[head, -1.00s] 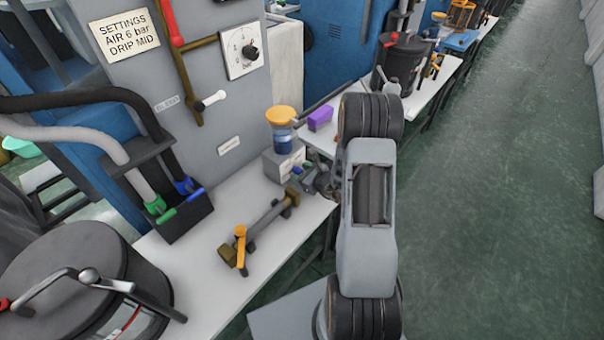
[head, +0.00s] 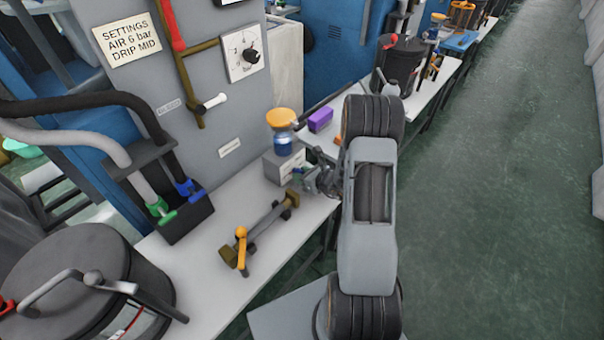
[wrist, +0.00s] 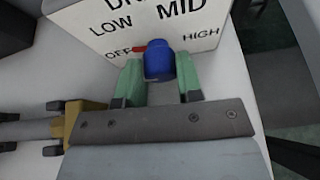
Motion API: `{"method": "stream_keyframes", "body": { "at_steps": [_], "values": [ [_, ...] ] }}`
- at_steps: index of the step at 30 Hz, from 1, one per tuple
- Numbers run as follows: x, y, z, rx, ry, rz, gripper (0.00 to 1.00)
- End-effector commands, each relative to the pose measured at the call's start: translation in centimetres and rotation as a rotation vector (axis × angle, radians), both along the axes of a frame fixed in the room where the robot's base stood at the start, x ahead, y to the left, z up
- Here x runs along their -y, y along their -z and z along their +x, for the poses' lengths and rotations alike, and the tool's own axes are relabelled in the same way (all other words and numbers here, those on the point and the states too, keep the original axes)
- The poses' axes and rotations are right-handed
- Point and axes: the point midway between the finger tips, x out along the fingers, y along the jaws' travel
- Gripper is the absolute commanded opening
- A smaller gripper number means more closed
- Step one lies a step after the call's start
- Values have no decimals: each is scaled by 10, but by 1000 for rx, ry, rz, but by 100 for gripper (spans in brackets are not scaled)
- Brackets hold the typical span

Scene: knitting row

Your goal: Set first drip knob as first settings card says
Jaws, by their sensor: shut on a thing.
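The settings card (head: 127,38) on the grey machine panel reads AIR 6 bar, DRIP MID. The drip box (head: 285,170), a small pale box under an orange-topped cup, stands on the white bench. In the wrist view its dial face (wrist: 140,22) shows OFF, LOW, MID and HIGH. The blue drip knob (wrist: 159,64) has a red pointer (wrist: 139,48) turned left to OFF. My gripper (wrist: 160,78) is shut on the knob, one green finger on each side. In the head view my gripper is at the box front, partly hidden by my arm.
A brass pipe fitting with an orange lever (head: 240,245) lies on the bench left of my gripper. A black bin with hoses (head: 185,215) and a dark round tank (head: 70,270) stand farther left. The green floor at right is clear.

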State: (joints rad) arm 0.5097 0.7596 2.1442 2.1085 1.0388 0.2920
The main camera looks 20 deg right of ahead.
Motion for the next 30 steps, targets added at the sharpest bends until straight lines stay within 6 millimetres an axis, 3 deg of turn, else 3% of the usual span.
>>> {"method": "stream_keyframes", "body": {
  "at_steps": [18, 30],
  "values": [
    [4, -1, 2, -221, 3, 490, 10],
    [5, 0, 2, -297, 3, 655, 10]
  ]
}}
